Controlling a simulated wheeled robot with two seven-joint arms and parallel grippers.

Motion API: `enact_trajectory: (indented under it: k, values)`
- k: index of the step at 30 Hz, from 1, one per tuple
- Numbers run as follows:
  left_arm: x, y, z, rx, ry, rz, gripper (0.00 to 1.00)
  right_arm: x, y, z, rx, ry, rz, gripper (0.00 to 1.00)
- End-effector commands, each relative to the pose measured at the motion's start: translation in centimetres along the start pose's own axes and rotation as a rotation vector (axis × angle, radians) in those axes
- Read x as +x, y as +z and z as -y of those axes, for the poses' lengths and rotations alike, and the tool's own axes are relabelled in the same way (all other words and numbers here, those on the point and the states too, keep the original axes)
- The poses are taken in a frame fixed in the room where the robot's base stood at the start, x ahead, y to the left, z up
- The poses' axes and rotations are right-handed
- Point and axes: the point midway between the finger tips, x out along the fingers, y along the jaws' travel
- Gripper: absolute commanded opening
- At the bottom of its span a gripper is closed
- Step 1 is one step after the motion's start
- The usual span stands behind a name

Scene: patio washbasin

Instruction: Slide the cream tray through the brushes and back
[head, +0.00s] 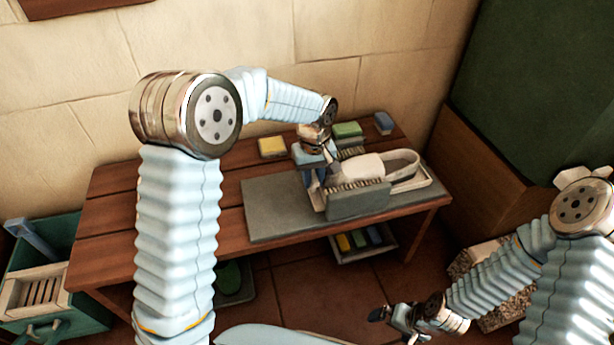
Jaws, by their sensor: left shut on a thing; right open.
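The cream tray (428,181) lies on a grey slab on the wooden table, with a cream, strapped, shoe-like item (365,168) on it. The tray sits between two grey brush blocks: the front brush (358,203) hides part of its near side, and the back brush (350,152) is mostly hidden. The tray's right end sticks out past the brushes. My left gripper (314,178) is shut on the tray's left end; the exact contact is partly hidden. My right gripper (393,322) is open and empty, low in front of the table.
The grey slab (262,215) has bare room at its left. A yellow sponge (272,147), a green block (347,130) and a blue block (384,123) lie behind. A lower tray (385,248) holds coloured blocks. A green crate (55,315) stands left; a wooden panel (480,175) bounds the right.

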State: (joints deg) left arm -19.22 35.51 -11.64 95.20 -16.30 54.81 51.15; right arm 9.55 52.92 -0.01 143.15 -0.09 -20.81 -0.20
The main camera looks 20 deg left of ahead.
Motion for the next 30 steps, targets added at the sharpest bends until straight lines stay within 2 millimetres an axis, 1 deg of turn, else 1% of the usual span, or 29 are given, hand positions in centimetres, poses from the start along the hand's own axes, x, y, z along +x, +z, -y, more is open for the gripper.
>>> enact_trajectory:
  k: [1, 8, 9, 15, 18, 20, 23, 30]
  values:
    - [-0.2, 0.0, -0.5, 0.002, 0.012, -0.005, 0.00, 0.0, 0.0, 0.0, 0.000, 0.000, 0.000, 1.00]
    - [-0.2, 0.0, -0.7, 0.003, 0.017, -0.007, 0.00, 0.0, 0.0, 0.0, 0.000, 0.000, 0.000, 1.00]
    - [-0.2, 0.0, -0.7, 0.004, 0.018, -0.007, 0.30, 0.0, 0.0, 0.0, 0.000, 0.000, 0.000, 1.00]
    - [-0.2, 0.0, -0.6, 0.004, 0.016, -0.006, 0.30, 0.0, 0.0, 0.0, 0.000, 0.000, 0.000, 1.00]
    - [-0.7, 0.0, -0.6, 0.003, 0.015, -0.007, 0.30, -0.1, 0.0, 0.0, 0.000, 0.000, 0.000, 1.00]
    - [-1.4, 0.0, -0.6, 0.003, 0.016, -0.008, 0.30, -0.1, 0.0, 0.1, -0.001, 0.000, 0.001, 1.00]
    - [-3.3, 0.0, -0.6, 0.004, 0.018, -0.009, 0.30, -0.4, 0.1, 0.2, -0.001, -0.001, 0.002, 1.00]
    - [-9.2, 0.1, -0.5, 0.004, 0.017, -0.008, 0.30, -1.0, 0.2, 0.7, -0.004, -0.005, 0.005, 1.00]
